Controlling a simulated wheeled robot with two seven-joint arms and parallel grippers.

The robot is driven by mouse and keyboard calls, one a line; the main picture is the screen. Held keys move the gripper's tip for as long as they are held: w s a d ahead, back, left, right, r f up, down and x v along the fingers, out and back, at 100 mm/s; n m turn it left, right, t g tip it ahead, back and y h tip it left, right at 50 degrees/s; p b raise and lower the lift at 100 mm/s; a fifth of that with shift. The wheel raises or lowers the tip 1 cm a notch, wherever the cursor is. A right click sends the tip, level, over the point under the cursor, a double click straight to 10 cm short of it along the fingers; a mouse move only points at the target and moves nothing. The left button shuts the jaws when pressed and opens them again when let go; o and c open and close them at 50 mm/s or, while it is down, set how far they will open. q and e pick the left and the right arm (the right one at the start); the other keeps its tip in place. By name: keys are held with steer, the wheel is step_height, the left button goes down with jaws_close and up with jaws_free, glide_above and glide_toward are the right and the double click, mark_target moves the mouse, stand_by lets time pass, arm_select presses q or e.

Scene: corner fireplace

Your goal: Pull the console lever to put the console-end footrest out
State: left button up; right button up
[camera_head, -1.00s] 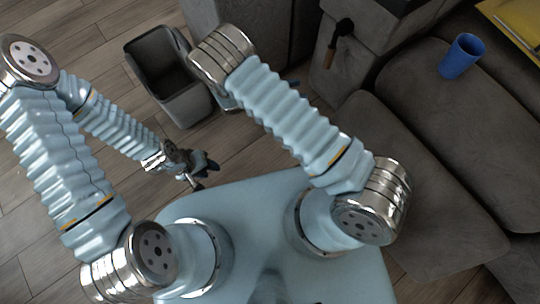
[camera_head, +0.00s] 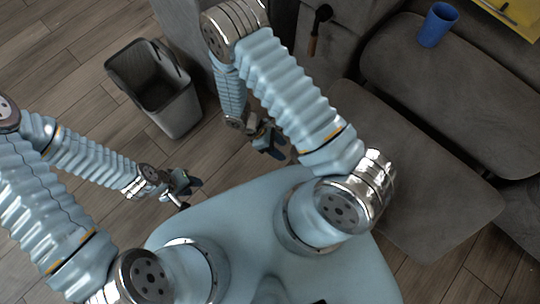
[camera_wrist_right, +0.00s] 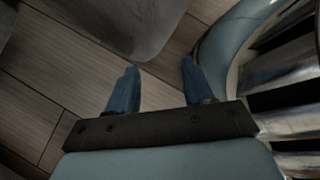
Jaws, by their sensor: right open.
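The lever (camera_head: 318,30), with a black top and a brown wooden handle, stands against the grey console (camera_head: 342,40) at the top of the head view. A grey padded panel (camera_head: 420,185), which looks like a footrest, sticks out in front of the seat at right; I cannot tell for sure that it is the console-end one. My right gripper (camera_head: 268,146) is open and empty, low beside my base and well apart from the lever. Its two blue fingers show spread in the wrist view (camera_wrist_right: 157,90). My left gripper (camera_head: 186,186) is at the left, away from the sofa; its opening is unclear.
A grey bin (camera_head: 172,108) stands on the wood floor left of my right arm. A blue cup (camera_head: 438,25) stands on the grey seat (camera_head: 455,85). A yellow item (camera_head: 512,15) lies at the top right.

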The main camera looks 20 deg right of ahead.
arm_select(q)
steer(key=shift+s+a, duration=0.1)
steer(key=shift+a, duration=0.35)
arm_select(e)
steer(key=shift+s+a+f+m+y, duration=0.25)
steer(key=shift+s+a+m+y, duration=0.35)
steer(key=shift+a, duration=0.35)
